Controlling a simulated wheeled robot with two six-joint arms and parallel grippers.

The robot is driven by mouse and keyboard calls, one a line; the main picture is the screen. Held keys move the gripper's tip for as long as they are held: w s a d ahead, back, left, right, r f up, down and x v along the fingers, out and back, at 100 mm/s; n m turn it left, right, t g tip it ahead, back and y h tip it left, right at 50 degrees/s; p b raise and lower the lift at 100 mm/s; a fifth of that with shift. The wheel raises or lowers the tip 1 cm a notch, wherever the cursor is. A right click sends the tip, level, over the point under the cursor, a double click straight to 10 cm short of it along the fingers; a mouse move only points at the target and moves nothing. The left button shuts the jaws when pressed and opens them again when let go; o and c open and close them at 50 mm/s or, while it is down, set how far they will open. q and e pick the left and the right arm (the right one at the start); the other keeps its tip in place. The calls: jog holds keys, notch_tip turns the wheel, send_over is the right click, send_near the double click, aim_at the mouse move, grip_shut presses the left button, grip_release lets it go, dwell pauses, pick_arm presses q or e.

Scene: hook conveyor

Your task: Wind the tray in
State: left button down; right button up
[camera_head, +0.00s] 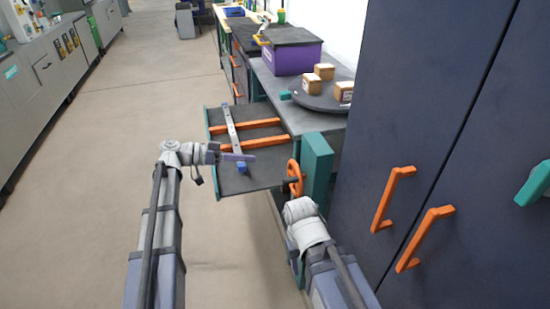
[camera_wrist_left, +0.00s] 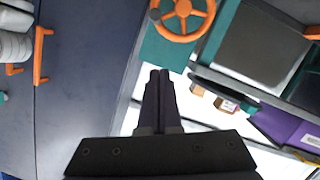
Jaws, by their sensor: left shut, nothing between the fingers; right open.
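The tray (camera_head: 222,180) is a dark flat platform with teal edges and two orange rails (camera_head: 255,143). It juts out from the side of the grey bench. A grey bar (camera_head: 232,130) with a blue end lies across the rails. An orange handwheel (camera_head: 295,178) is mounted by a teal post (camera_head: 318,165) at the tray's near right corner; it also shows at the top of the left wrist view (camera_wrist_left: 183,14). My left gripper (camera_head: 250,157) is shut and empty, over the tray in the head view, left of the wheel. My right wrist is just below the wheel; its fingers are hidden.
A round dark turntable (camera_head: 318,101) with small boxes (camera_head: 311,82) is on the bench behind the post. A purple crate (camera_head: 290,59) stands beyond it. A dark cabinet (camera_head: 440,110) with orange handles (camera_head: 392,198) closes off the right. The floor at left is clear.

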pick_arm(q)
jog(key=b, duration=0.2)
send_near(296, 174)
notch_tip(296, 174, up, 3)
jog(key=w+d, duration=0.2)
jog(key=d, duration=0.1)
jog(key=shift+s+d+f+b, duration=0.15)
jog(key=shift+s+f+b, duration=0.05)
jog(key=shift+f+b, duration=0.45)
jog(key=shift+s+d+f+b, duration=0.2)
jog(key=shift+f+b, duration=0.45)
jog(key=shift+s+d+f+b, duration=0.15)
jog(key=shift+s+f+b, duration=0.05)
jog(key=shift+f+b, duration=0.45)
jog(key=shift+d, duration=0.1)
